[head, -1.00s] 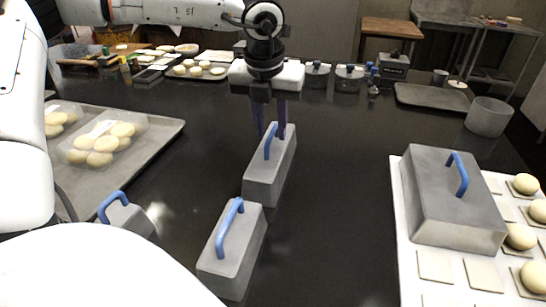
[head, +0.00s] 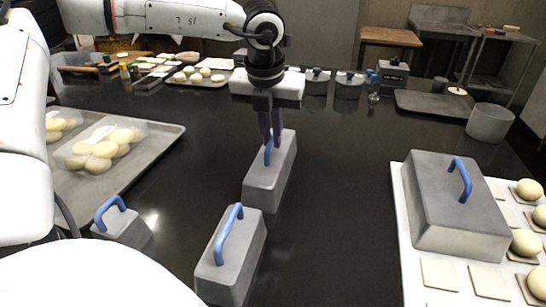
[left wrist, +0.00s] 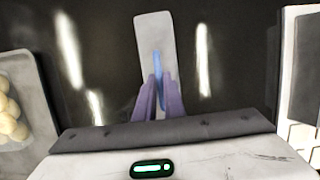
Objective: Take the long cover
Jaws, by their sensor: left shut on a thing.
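Several grey covers with blue handles are in the head view. The long grey cover (head: 268,186) stands on the black table in the middle, and it also shows in the left wrist view (left wrist: 153,37). My left gripper (head: 271,140) is above it, its purple fingers shut on the blue handle (left wrist: 158,68). The cover appears to rest on the table. Another grey cover (head: 228,268) stands nearer, and a smaller one (head: 122,228) is at the near left. A wide grey cover (head: 450,215) sits on the white board at the right. My right gripper is not in view.
A metal tray (head: 150,150) with dough balls in clear packs lies at the left. The white board (head: 407,262) at the right holds dough balls on square pieces. A grey cup (head: 489,120) stands at the back right. The table between the middle cover and the board is clear.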

